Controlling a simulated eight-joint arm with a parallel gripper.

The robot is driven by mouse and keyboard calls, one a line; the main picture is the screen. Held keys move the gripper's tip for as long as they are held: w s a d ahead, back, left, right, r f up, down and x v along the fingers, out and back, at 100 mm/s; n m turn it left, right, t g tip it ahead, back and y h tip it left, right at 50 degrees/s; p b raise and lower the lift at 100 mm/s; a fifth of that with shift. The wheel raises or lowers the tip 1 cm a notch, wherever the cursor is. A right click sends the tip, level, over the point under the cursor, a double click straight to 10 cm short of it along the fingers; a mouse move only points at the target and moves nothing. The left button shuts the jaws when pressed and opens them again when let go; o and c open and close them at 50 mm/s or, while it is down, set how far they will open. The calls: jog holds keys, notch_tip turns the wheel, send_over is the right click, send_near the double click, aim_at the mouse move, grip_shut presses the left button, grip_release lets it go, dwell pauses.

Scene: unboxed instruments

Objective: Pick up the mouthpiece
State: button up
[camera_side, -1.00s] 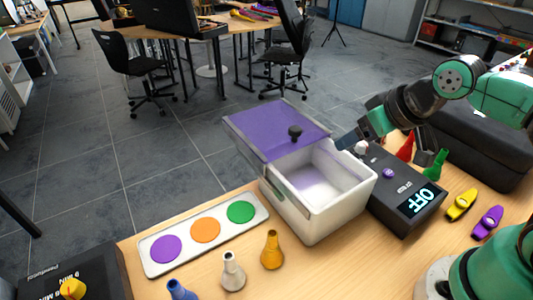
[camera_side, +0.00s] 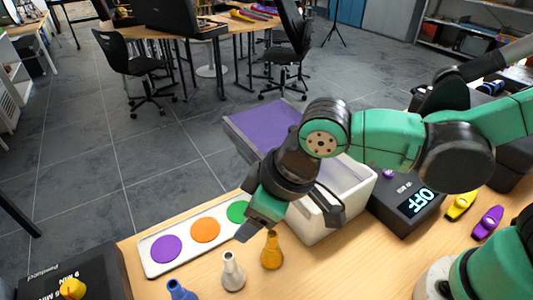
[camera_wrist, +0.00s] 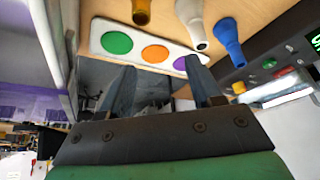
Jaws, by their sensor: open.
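Three mouthpieces stand upright on the table's front part: a gold one (camera_side: 272,250), a white one (camera_side: 232,272) and a blue one (camera_side: 180,290) cut by the frame's lower edge. In the wrist view the gold (camera_wrist: 141,11), white (camera_wrist: 191,22) and blue (camera_wrist: 229,40) ones show along the top. My gripper (camera_side: 290,228) is open and empty, pointing down above the table, close to the gold mouthpiece and in front of the box. Its two fingers (camera_wrist: 160,70) are spread apart in the wrist view. My arm hides the area where red and green pieces stood.
A white box (camera_side: 322,228) with a purple lid (camera_side: 255,125) stands behind my gripper. A tray (camera_side: 183,227) with purple, orange and green discs lies left. A dark device (camera_side: 75,272) is front left.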

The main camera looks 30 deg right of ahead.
aim_at(229, 256)
jog(key=shift+n+g, duration=0.4)
jog(key=shift+n, duration=0.3)
jog(key=a, duration=0.1)
jog(key=s+a+f, duration=0.1)
jog(key=s+a, duration=0.1)
jog(key=a, duration=0.1)
jog(key=shift+f, duration=0.4)
jog(key=shift+x, duration=2.7)
grip_shut()
